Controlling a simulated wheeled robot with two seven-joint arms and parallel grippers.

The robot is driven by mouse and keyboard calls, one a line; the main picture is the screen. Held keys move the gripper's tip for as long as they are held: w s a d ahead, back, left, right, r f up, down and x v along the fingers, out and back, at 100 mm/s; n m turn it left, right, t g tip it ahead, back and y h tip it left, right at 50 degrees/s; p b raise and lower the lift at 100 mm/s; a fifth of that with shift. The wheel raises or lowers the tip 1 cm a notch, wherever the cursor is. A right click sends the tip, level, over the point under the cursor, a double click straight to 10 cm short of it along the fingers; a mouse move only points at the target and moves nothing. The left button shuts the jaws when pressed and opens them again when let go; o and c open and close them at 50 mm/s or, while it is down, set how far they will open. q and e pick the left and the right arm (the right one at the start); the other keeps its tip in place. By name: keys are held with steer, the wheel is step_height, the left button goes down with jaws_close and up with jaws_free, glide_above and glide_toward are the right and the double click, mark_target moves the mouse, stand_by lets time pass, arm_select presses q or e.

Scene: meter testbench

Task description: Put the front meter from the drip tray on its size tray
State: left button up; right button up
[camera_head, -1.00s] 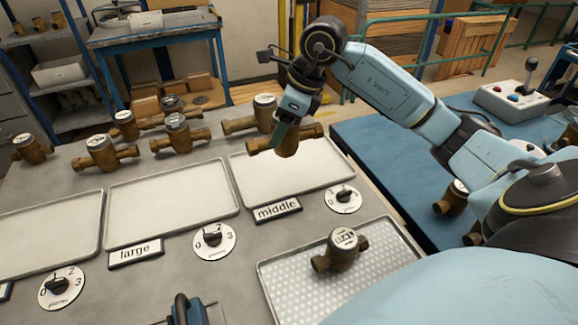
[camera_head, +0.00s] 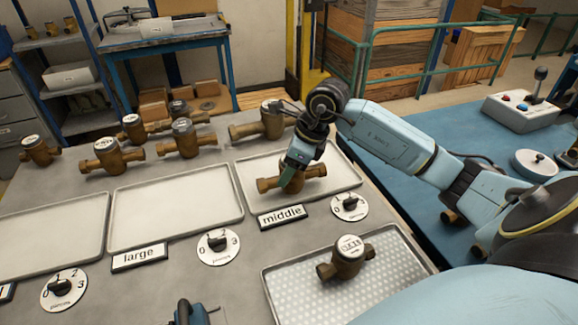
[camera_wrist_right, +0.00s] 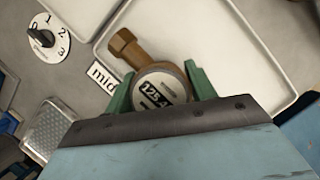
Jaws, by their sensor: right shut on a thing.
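A brass meter (camera_head: 314,172) with a round white dial is held in my right gripper (camera_head: 289,177). In the wrist view the green fingers stand on both sides of the dial of this meter (camera_wrist_right: 158,88). The meter is low over the tray labelled "middle" (camera_head: 338,183), lying crosswise; I cannot tell whether it touches the tray. The dotted drip tray (camera_head: 300,293) at the front right bears another brass meter (camera_head: 347,259), upright with its dial up. My left gripper is not in view.
An empty tray labelled "large" (camera_head: 175,208) and another empty tray (camera_head: 50,236) lie to the left. Dial knobs (camera_head: 218,246) sit in front of the trays. Several brass meters (camera_head: 186,139) stand along the back. A blue table (camera_head: 430,150) is at the right.

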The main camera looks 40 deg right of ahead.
steer(key=shift+f, duration=0.1)
steer(key=o, duration=1.5)
steer(key=v, duration=1.2)
